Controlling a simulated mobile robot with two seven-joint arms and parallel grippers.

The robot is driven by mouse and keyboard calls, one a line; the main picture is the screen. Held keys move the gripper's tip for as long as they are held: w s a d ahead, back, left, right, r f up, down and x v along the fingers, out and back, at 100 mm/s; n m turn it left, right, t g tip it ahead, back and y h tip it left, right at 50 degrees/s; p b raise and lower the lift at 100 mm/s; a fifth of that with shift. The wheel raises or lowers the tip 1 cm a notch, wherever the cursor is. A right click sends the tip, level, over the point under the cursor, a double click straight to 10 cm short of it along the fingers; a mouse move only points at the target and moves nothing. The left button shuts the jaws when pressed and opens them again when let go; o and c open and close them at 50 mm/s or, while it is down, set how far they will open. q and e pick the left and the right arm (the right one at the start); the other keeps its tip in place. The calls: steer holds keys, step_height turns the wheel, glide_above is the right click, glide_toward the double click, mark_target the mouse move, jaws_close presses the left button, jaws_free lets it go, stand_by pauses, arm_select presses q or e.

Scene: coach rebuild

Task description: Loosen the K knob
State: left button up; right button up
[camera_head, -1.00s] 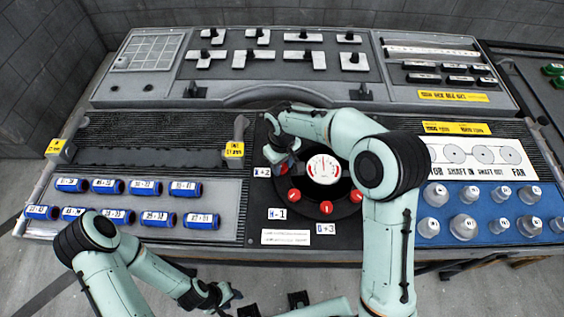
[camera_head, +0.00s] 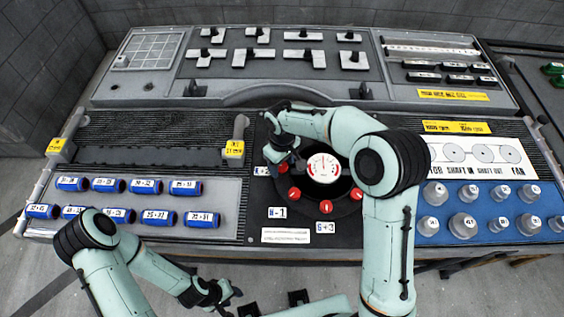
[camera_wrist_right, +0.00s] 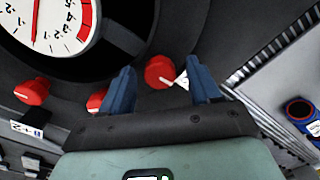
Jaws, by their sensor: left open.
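The round black dial panel carries a white gauge (camera_head: 323,168) with red knobs around its lower rim. The red knob at its left (camera_head: 282,168) is by the K label (camera_head: 262,171), and I take it as the K knob. In the right wrist view this knob (camera_wrist_right: 159,73) lies between the two blue fingers of my right gripper (camera_wrist_right: 161,66), which is open, with a gap on each side. A white label (camera_wrist_right: 182,80) beside it is partly hidden by a finger. My left gripper (camera_head: 228,295) is open and empty in front of the console.
Other red knobs (camera_head: 326,207) sit close by, with H (camera_head: 277,212) and G (camera_head: 325,227) labels. Blue rollers (camera_head: 155,218) lie on the left panel. Grey knobs (camera_head: 463,226) stand on the blue right panel. My right arm covers part of the dial panel.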

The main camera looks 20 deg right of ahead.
mark_target(282, 166)
arm_select(q)
steer(key=shift+w+r+p, duration=0.6)
steer(key=shift+w+r, duration=0.05)
steer(key=shift+r, duration=0.2)
arm_select(e)
step_height(282, 166, up, 13)
steer(key=shift+r, duration=0.2)
